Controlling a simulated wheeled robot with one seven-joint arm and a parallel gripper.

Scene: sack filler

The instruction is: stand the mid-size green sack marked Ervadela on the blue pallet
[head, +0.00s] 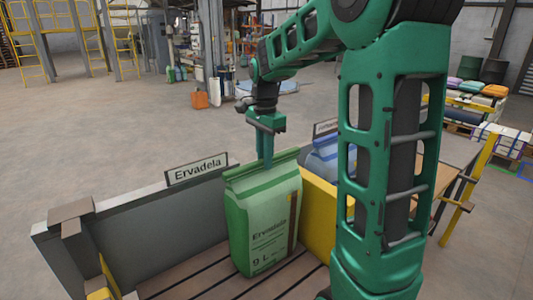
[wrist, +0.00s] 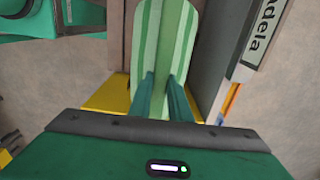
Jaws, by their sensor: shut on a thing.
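A green sack (head: 263,225) with lighter bands stands upright on a slatted surface below a sign reading Ervadela (head: 198,169). The small print on its front is hard to read, apart from "9 L". My gripper (head: 265,158) points down at the sack's top edge and is shut on it. In the wrist view, both fingers of my gripper (wrist: 163,82) close on the striped green sack (wrist: 165,35). I cannot make out a blue pallet for certain; a flat bluish thing (head: 268,88) lies on the floor behind my arm.
A grey wall (head: 150,222) stands left of and behind the sack. A yellow divider (head: 318,210) separates it from a blue sack (head: 325,160) on the right, partly behind my arm. Stacked goods on pallets (head: 500,140) stand at far right. The middle floor is open.

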